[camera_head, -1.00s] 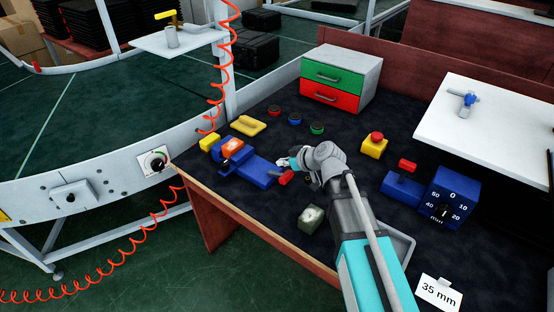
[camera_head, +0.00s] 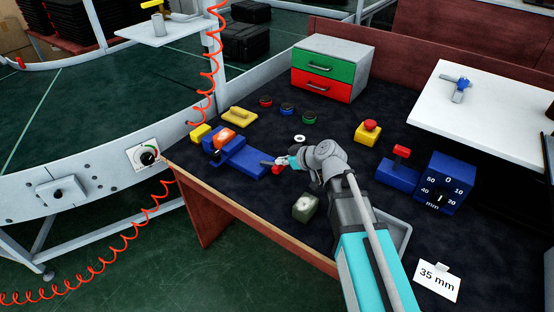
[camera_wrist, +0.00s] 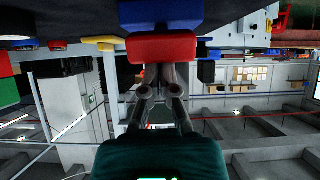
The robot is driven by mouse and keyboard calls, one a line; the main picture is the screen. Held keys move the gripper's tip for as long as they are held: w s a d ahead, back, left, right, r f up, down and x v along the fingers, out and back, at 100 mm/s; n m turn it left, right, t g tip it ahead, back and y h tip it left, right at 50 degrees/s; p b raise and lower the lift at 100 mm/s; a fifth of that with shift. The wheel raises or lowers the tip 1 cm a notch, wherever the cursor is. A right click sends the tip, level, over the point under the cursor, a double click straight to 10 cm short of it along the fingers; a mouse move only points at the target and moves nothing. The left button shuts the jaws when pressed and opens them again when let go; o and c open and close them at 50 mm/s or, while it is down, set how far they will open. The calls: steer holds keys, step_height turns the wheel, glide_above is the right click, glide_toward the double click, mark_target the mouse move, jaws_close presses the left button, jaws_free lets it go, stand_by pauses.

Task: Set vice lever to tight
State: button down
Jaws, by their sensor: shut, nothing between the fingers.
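The blue vice (camera_head: 247,160) lies near the table's left edge, with an orange block (camera_head: 224,136) at its far-left end. My gripper (camera_head: 265,162) is shut and empty, reaching from the right over that end of the vice. In the wrist view, which is upside down, the red lever (camera_wrist: 162,47) lies just beyond the shut fingertips (camera_wrist: 157,88), with the blue vice (camera_wrist: 160,15) behind it. I cannot tell whether the fingers touch the lever.
A yellow part (camera_head: 200,134) and yellow handle (camera_head: 239,116) lie beyond the vice. A blue device with a red top (camera_head: 402,151) and a blue dial box (camera_head: 447,183) stand at right.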

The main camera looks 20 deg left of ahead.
steer(key=shift+s+d+f, duration=0.2)
steer(key=shift+s+d, duration=0.05)
steer(key=shift+r, duration=0.1)
steer(key=r+p, duration=0.1)
steer(key=a+r+p, duration=0.1)
steer(key=r+p, duration=0.2)
steer(key=shift+w+a, duration=0.25)
steer(key=shift+w, duration=0.1)
steer(key=shift+d+r, duration=0.15)
steer(key=s+d, duration=0.2)
steer(key=d, duration=0.7)
steer(key=shift+s, duration=0.25)
steer(key=shift+s+f, duration=0.1)
steer(key=shift+f, duration=0.1)
